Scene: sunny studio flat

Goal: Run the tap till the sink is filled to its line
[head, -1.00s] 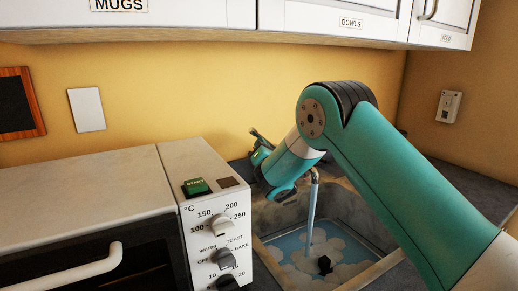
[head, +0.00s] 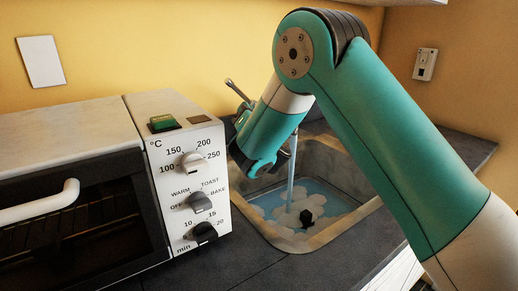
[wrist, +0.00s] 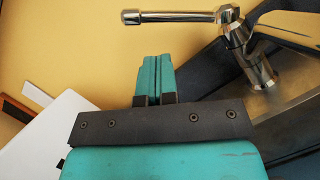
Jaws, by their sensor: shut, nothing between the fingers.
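The sink (head: 345,158) is set in the dark counter, partly behind my arm. A stream of water (head: 291,175) falls from the tap into it. Blue water (head: 332,199) with pale foam patches covers its bottom, well below the rim; I cannot make out a fill line. A small black object (head: 306,218) shows in the water. The tap's lever (head: 237,91) pokes out behind my arm. In the wrist view, the metal tap (wrist: 240,38) has its lever pointing left. My gripper (wrist: 153,62) is shut and empty, below the lever and apart from it in the picture.
A toaster oven (head: 180,110) with knobs and a green button stands left of the sink, close to my arm. Dark counter (head: 225,262) lies bare in front of it. A wall socket (head: 426,64) is at the right, and a white plate (head: 41,62) at the left.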

